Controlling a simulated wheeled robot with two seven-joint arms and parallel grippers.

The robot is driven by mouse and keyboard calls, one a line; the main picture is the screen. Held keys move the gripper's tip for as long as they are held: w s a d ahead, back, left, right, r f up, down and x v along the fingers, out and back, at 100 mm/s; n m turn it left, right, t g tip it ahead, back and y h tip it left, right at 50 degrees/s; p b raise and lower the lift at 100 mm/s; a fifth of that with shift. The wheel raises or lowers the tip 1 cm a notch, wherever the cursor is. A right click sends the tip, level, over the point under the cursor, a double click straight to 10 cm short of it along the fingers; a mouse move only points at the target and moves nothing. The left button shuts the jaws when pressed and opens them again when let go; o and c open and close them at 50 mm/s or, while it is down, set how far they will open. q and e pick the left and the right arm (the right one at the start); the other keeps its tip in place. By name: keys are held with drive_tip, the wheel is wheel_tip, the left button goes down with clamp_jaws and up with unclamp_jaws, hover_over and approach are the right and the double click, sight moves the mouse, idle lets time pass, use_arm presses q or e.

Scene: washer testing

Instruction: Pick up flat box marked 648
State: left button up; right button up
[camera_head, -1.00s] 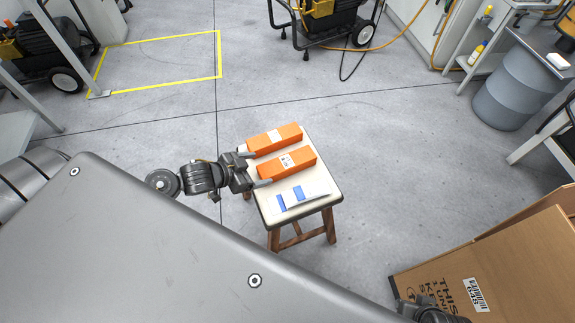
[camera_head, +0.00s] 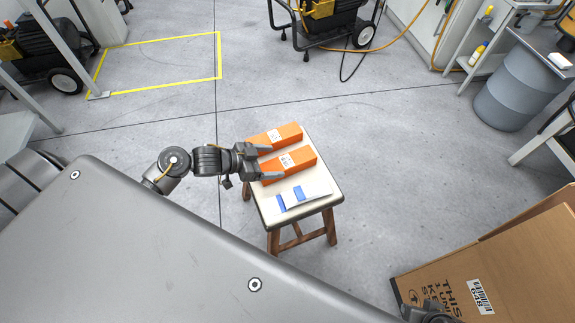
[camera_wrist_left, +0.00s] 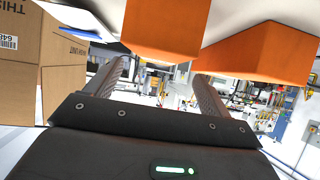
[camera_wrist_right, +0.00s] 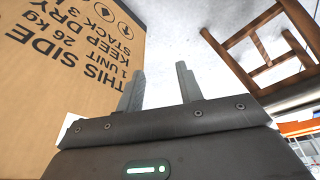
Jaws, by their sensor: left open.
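The large brown cardboard box (camera_head: 520,262) with a 648 label (camera_head: 481,297) is at the lower right of the head view. It also shows in the left wrist view (camera_wrist_left: 60,62) and fills the left of the right wrist view (camera_wrist_right: 70,75). My right gripper (camera_wrist_right: 158,85) is open and empty beside its printed face; in the head view it is mostly cut off at the bottom edge. My left gripper (camera_head: 277,162) is open at the left end of the front orange box (camera_head: 300,163), one finger on each side of it.
A wooden stool (camera_head: 335,193) carries the front orange box, a rear orange box (camera_head: 285,133) and a flat white-and-blue item (camera_head: 303,196). A grey drum (camera_head: 510,95) and shelves are at the upper right. Floor between stool and cardboard box is clear.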

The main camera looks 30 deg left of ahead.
sight(281, 163)
use_arm(q)
drive_tip(key=shift+w+d+f+b, duration=0.35)
drive_tip(key=shift+w+d+f, duration=0.1)
drive_tip(key=shift+f, duration=0.15)
drive_tip(key=shift+w+d+f+b, duration=0.3)
drive_tip(key=shift+d+f, duration=0.1)
drive_tip(key=shift+f, duration=0.15)
drive_tip(key=shift+x, duration=0.8)
drive_tip(key=shift+w+d, duration=0.15)
drive_tip(key=shift+w, duration=0.1)
use_arm(e)
drive_tip(key=r, duration=0.1)
drive_tip(key=w+a+r+t, duration=0.1)
drive_tip(key=shift+w+r+t, duration=0.2)
drive_tip(key=shift+r+t, duration=0.1)
drive_tip(key=shift+r, duration=0.1)
use_arm(q)
drive_tip(key=c, duration=1.3)
drive_tip(key=shift+c, duration=0.2)
